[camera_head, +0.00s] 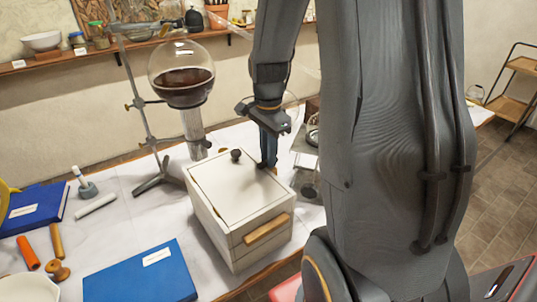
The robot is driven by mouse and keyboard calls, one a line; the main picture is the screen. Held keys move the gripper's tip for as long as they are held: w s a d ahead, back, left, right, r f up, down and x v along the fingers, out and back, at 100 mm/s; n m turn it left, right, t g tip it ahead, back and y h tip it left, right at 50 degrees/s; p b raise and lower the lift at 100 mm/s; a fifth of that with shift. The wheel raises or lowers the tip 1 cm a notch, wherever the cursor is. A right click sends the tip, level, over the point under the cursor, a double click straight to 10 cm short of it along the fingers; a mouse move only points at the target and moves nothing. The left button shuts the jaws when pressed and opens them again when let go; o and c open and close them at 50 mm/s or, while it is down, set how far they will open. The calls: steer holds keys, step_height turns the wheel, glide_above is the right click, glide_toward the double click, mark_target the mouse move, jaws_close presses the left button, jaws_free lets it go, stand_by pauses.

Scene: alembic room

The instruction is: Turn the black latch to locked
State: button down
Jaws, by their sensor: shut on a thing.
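A white box (212,198) with a light wooden front handle stands on the white-covered table. A round black knob (236,155) sits on its lid, toward the back. My gripper (268,163) points down at the lid's back right edge, to the right of the knob and apart from it. It is shut on a small dark part there, which looks like the black latch. The fingers hide most of this part, so I cannot tell which way the latch is turned.
A round flask (181,75) of dark liquid hangs on a metal stand behind the box. Blue books (140,275) lie front left. A mortar (88,188), a white rod and small wooden pieces lie at left. My arm covers the right side of the table.

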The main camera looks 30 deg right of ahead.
steer(key=c, duration=1.6)
jaws_free()
steer(key=shift+c, duration=0.2)
steer(key=shift+r+b, duration=0.85)
steer(key=shift+r, duration=3.1)
